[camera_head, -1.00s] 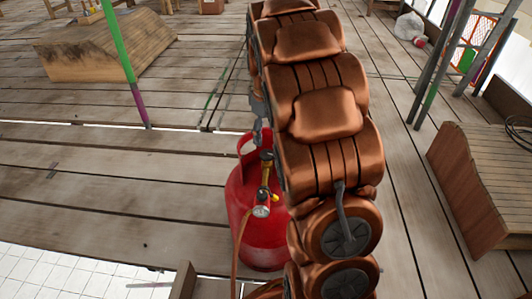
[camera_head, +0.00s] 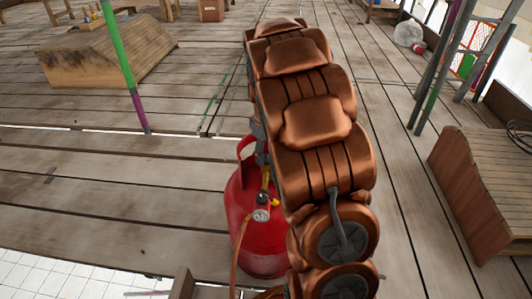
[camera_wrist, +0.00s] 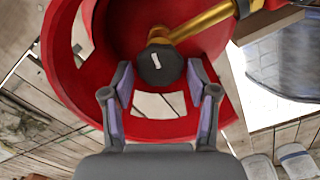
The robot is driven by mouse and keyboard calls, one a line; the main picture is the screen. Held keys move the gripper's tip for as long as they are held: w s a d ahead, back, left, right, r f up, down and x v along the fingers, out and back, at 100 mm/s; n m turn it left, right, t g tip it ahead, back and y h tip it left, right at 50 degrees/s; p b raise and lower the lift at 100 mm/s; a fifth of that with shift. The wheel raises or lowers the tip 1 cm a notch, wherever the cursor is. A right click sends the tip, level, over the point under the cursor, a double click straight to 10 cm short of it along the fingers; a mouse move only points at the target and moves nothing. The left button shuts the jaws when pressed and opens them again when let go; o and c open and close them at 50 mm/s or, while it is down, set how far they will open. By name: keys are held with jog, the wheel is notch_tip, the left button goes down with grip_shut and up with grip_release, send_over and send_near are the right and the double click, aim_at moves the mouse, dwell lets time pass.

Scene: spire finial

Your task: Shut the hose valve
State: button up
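A red gas cylinder (camera_head: 258,240) stands at my arm's left in the head view. A regulator with a round gauge (camera_head: 261,215) and an orange hose (camera_head: 237,262) sit at its top. In the wrist view, a dark knob with a white mark (camera_wrist: 160,66) sits on a brass fitting (camera_wrist: 203,20) inside the cylinder's red collar (camera_wrist: 65,60). My gripper (camera_wrist: 159,84) is open, its fingertips on either side of the knob's near edge, with gaps visible. Whether they touch it is unclear. In the head view my arm hides part of the cylinder and most of the gripper.
A wooden ramp-like block (camera_head: 105,55) lies at the far left. A green and purple pole (camera_head: 125,70) stands beside it. Metal poles (camera_head: 447,65) and a wooden box with coiled cable (camera_head: 475,185) are at the right. The plank floor (camera_head: 120,190) is open at left.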

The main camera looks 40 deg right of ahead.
jog(key=c, duration=0.8)
jog(key=shift+r+p, duration=0.1)
jog(key=shift+p, duration=0.2)
jog(key=m+p, duration=0.2)
jog(key=p, duration=0.1)
jog(key=shift+r+m, duration=0.2)
jog(key=shift+m, duration=0.2)
jog(key=m+p, duration=0.4)
jog(key=shift+d+p, duration=0.1)
jog(key=shift+p, duration=0.3)
jog(key=m+p, duration=0.3)
jog(key=m, duration=0.1)
jog(key=shift+d+f+m, duration=0.1)
jog(key=shift+m, duration=0.3)
jog(key=shift+f+m+p, duration=0.1)
jog(key=shift+m+p, duration=1.25)
jog(key=shift+m, duration=0.35)
